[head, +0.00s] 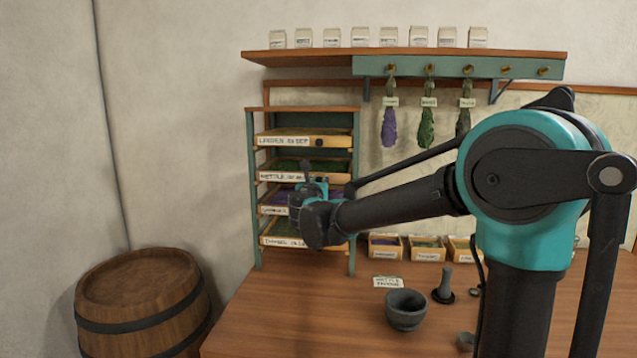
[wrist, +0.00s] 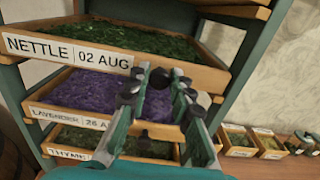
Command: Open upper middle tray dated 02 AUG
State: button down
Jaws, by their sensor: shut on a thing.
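The nettle tray (head: 268,177) is the second from the top in the rack, a wooden tray of green leaves. In the wrist view its front (wrist: 110,62) carries the label "NETTLE 02 AUG". My gripper (wrist: 168,82) is at the right part of this front, its fingers shut on the tray's dark round knob (wrist: 180,73), which they partly hide. How far the tray stands out of the rack is hard to tell.
The lavender tray (wrist: 65,112) and thyme tray (wrist: 70,150) sit below; another tray (head: 285,142) is above. The rack's right post (wrist: 245,65) is close to my gripper. A mortar (head: 405,312), small boxes (head: 428,250) and a card (head: 388,282) are on the table.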

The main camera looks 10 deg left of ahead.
dwell(0.3)
jog(key=s, duration=2.1)
jog(key=shift+a, duration=0.35)
jog(key=c, duration=1.3)
grip_release()
jog(key=shift+w, duration=0.1)
jog(key=shift+c, duration=0.2)
jog(key=s, duration=1.2)
jog(key=shift+a, duration=0.2)
